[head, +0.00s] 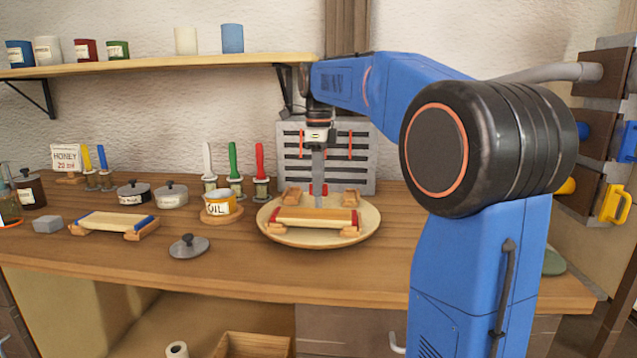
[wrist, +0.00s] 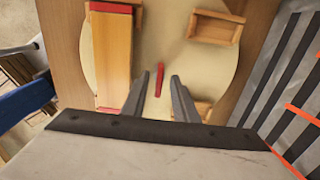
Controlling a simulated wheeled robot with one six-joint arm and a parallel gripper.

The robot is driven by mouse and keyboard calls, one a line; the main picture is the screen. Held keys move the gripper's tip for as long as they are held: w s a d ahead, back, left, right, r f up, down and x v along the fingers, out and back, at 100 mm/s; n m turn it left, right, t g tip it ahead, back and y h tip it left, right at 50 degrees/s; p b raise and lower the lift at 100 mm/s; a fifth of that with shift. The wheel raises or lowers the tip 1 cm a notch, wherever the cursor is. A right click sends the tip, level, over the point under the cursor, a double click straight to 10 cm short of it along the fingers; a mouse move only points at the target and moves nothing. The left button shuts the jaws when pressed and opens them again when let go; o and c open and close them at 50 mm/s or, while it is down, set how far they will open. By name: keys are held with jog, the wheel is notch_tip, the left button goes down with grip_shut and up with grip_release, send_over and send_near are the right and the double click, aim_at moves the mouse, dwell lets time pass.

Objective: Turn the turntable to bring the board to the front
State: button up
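The turntable (head: 268,232) is a round cream disc on the counter; it also fills much of the wrist view (wrist: 180,40). The board (head: 312,216), pale with red ends, lies across wooden supports on its near side in the head view; in the wrist view the board (wrist: 113,50) is at left. A small red upright piece (wrist: 159,80) stands near the turntable's middle. My gripper (head: 318,182) is over the turntable, behind the board. In the wrist view my gripper (wrist: 155,88) is open, its grey fingers on either side of the red piece, with gaps visible.
Empty wooden supports (wrist: 215,28) stand on the turntable's far side. A grey slotted panel (head: 360,150) rises close behind. An oil pot (head: 219,204) and a lid (head: 188,247) stand to the left. A second board with blue ends (head: 112,221) lies farther left.

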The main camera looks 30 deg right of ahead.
notch_tip(320, 180, up, 17)
jog(key=shift+r, duration=0.2)
dwell(0.6)
dwell(0.5)
